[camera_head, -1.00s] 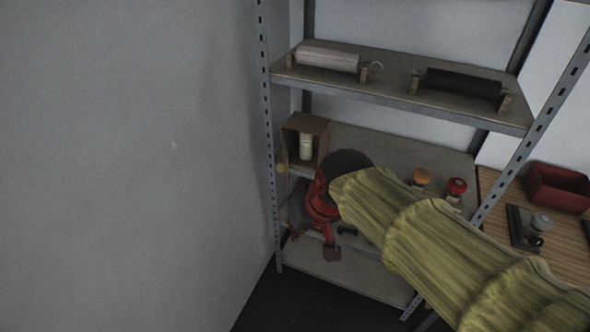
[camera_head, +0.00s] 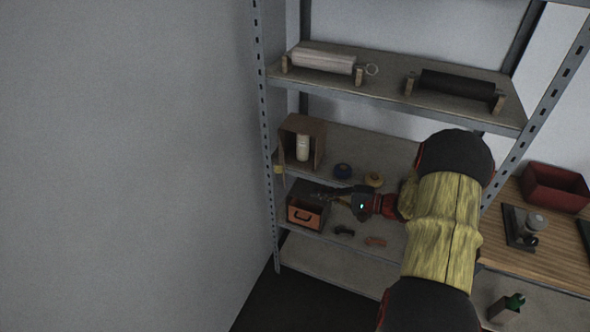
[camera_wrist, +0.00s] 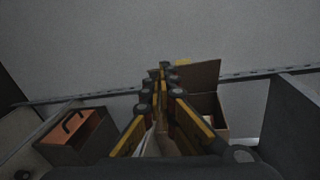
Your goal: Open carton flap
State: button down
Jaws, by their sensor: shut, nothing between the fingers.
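A brown carton (camera_head: 319,146) stands on the middle shelf at its left end, its front open, with a pale cylinder (camera_head: 303,148) inside. In the wrist view the carton (camera_wrist: 221,112) is right of the fingers, and a flat brown panel (camera_wrist: 200,75) stands at its top; I cannot tell whether this is the flap. My gripper (camera_head: 318,193) is shut and empty, below and in front of the carton, close to an orange-fronted box. In the wrist view my gripper (camera_wrist: 161,72) points toward the wall, its fingers partly covering the carton's left side.
The orange-fronted box (camera_head: 303,217) with a dark handle sits on the shelf below. The shelf post (camera_head: 265,130) and wall bound the left. Rollers lie on the shelf above.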

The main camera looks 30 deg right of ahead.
jog(key=w+d+r+t+h, duration=0.1)
jog(key=w+d+t+h, duration=0.15)
jog(key=d, duration=0.35)
jog(key=w+a+t+b, duration=0.1)
jog(key=w+a, duration=0.7)
jog(key=w, duration=0.2)
jog(key=shift+w+a+r+b, duration=0.2)
jog(key=shift+r+b, duration=0.1)
jog(key=shift+b, duration=0.1)
jog(key=shift+a+f, duration=0.1)
